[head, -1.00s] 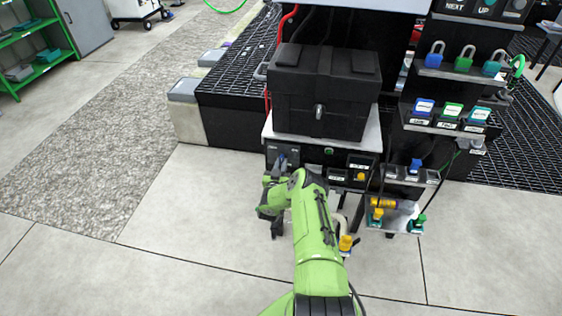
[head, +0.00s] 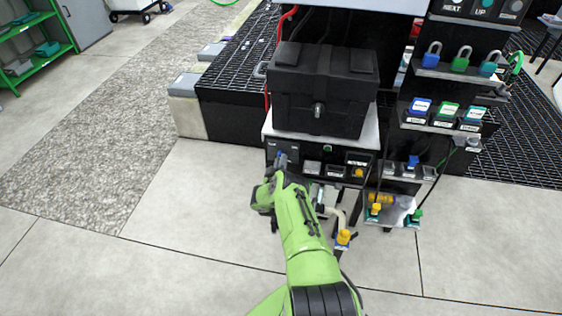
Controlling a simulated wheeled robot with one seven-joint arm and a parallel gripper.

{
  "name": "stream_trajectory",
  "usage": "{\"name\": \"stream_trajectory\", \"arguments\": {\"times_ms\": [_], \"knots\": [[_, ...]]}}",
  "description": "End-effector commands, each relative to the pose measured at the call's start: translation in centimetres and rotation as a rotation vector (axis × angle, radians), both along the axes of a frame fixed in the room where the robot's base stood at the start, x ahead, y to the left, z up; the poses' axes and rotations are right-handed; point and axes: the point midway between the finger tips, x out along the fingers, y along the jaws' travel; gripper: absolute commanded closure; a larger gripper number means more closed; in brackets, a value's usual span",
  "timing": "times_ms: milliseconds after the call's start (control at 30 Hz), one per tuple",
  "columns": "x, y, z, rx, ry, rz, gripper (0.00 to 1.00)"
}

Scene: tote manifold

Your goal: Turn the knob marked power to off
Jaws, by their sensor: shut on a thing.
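The control panel (head: 312,150) is the dark upright face under the black case. A small blue-grey knob (head: 281,158) is at its left end. Its label is too small to read, so I cannot confirm that it is marked power. My gripper (head: 277,172) is at this left end, right at the knob, and shut on it. My green wrist hides most of the jaws and the lower left of the panel. The knob's exact pointing angle cannot be made out.
A black case (head: 322,90) sits on the shelf above the panel. To the right are a yellow knob (head: 359,172), a blue valve handle (head: 413,161) and a low shelf (head: 390,215) with yellow and green fittings. Floor at left is clear.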

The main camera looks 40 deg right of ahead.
Motion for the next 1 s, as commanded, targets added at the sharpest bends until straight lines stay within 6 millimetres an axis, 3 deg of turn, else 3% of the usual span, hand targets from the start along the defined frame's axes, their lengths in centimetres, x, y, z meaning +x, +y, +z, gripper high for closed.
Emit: {"name": "stream_trajectory", "arguments": {"times_ms": [533,567,700,1000], "knots": [[-0.11,0.03,-0.23,-0.011,0.024,0.0,1.0],[-0.11,0.03,-0.23,-0.011,0.024,0.0,0.79],[-0.08,0.01,-0.16,-0.012,0.021,-0.001,0.58],[-0.21,0.2,-0.04,-0.011,0.019,0.0,0.58]]}}
